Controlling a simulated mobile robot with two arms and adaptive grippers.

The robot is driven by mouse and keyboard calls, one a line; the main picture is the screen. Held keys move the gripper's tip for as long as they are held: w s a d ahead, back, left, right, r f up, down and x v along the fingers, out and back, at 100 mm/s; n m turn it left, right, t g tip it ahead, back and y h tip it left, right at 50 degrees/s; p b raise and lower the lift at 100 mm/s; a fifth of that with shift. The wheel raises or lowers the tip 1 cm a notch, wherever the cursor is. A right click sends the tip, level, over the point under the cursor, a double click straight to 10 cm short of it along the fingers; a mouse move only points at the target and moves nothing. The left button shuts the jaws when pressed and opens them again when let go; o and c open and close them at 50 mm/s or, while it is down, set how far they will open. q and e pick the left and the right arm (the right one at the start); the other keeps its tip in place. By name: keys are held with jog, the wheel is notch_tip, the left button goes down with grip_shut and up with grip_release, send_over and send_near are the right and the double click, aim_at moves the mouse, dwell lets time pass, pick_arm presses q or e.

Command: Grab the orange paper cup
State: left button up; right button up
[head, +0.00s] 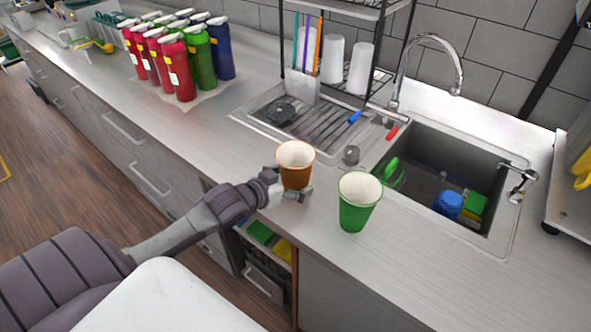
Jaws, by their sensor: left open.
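The orange paper cup (295,175) stands upright on the counter near its front edge, with a pale inside and rim. My left gripper (288,190) reaches in from the left at the cup's lower part. Its fingers are open, with one fingertip showing in front of the cup near its base. The far finger is mostly hidden, and I cannot tell whether either finger touches the cup. My right gripper is not in the view.
A green paper cup (355,214) stands just to the right. Behind are a sink (440,165) and a black rack (345,12) with white cups. Several red, green and blue bottles (180,72) stand at the back left. The counter (215,130) left of the orange cup is clear.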

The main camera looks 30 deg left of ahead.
pick_arm(q)
jog(key=shift+w+d+f, duration=0.15)
jog(key=shift+w+f, duration=0.2)
jog(key=shift+w, duration=0.3)
jog(key=c, duration=1.3)
jog(key=shift+r, duration=0.1)
